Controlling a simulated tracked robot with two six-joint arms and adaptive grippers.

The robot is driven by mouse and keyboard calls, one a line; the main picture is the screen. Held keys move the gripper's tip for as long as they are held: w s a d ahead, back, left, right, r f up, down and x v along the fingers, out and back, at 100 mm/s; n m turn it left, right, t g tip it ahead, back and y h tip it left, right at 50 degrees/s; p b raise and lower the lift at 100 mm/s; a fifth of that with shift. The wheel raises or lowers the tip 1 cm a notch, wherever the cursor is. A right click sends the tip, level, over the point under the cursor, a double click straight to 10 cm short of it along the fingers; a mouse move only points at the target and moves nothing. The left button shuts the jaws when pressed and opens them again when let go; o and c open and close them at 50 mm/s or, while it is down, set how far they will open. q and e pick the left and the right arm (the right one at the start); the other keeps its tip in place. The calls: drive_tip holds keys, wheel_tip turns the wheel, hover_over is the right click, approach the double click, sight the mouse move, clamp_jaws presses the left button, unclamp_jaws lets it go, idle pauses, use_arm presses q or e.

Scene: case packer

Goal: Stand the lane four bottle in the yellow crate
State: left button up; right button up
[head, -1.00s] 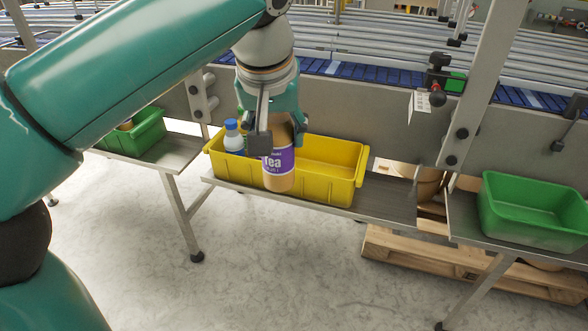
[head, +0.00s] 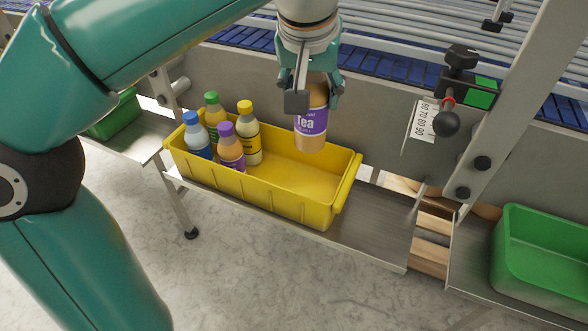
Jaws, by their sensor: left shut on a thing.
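The yellow crate (head: 345,195) sits on a metal shelf below the conveyor. My left gripper (head: 313,98) is shut on a tea bottle (head: 311,128) with a purple label and amber contents. It holds the bottle upright over the right half of the crate, and its fingers hide the bottle's top. The bottle's base appears above the crate floor. Several bottles stand in the crate's left half: a blue-capped one (head: 196,138), a green-capped one (head: 213,112), a yellow-capped one (head: 247,138) and a purple-capped one (head: 230,150). My right gripper is out of view.
The crate's right half is empty. A green bin (head: 540,255) stands on a shelf at the right, and another green bin (head: 115,118) at the far left. A black clamp knob (head: 446,123) and a metal post (head: 500,120) stand right of the crate.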

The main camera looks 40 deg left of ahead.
sight(307, 152)
use_arm(q)
wheel_tip(307, 152, down, 14)
drive_tip(key=shift+r+b, duration=0.1)
drive_tip(key=shift+b, duration=1.05)
drive_tip(key=shift+f, duration=2.2)
drive_tip(key=shift+s, duration=0.1)
drive_tip(key=shift+f+b, duration=0.2)
drive_tip(key=shift+b, duration=0.25)
drive_tip(key=o, duration=1.4)
drive_tip(key=shift+r, duration=0.15)
